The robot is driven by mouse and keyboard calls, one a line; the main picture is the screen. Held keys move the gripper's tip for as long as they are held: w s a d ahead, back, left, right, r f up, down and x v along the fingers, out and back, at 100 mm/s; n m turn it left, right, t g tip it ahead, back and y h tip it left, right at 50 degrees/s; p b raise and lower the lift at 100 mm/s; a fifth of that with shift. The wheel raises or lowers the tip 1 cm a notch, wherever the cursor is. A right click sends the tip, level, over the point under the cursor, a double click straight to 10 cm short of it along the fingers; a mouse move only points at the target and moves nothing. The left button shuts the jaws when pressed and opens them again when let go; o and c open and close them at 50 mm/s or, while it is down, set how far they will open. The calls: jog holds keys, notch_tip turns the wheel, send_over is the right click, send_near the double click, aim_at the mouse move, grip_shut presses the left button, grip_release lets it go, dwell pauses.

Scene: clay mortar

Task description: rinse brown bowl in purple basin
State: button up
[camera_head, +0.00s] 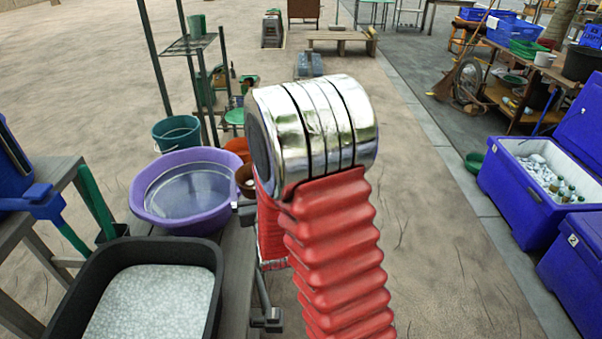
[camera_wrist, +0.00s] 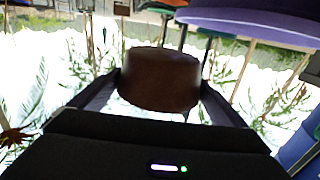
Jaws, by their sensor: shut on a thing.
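The brown bowl (camera_wrist: 160,80) sits between the two dark fingers of my gripper (camera_wrist: 160,84) in the wrist view, and the gripper is shut on it. Part of the brown bowl also shows in the head view (camera_head: 246,180), just right of the basin's rim. The purple basin (camera_head: 146,205) stands on a grey bench at the left, with clear water inside. Its purple side also shows at the upper right of the wrist view (camera_wrist: 250,22). The bowl is outside the basin's opening as far as I can see. My arm hides most of the gripper in the head view.
A black tub (camera_head: 215,262) of white grains stands in front of the basin. A green bucket (camera_head: 177,133) and an orange bowl (camera_head: 238,147) are behind it. A blue cooler (camera_head: 520,208) with bottles stands at right. Open paving lies between.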

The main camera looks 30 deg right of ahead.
jog(key=w+a+f+n+t+y, duration=0.1)
jog(key=a+n+y, duration=0.2)
jog(key=a, duration=1.1)
jog(key=y, duration=0.2)
jog(key=shift+w+f+n+y, duration=0.15)
jog(key=shift+w+n+y, duration=0.25)
jog(key=shift+s, duration=0.1)
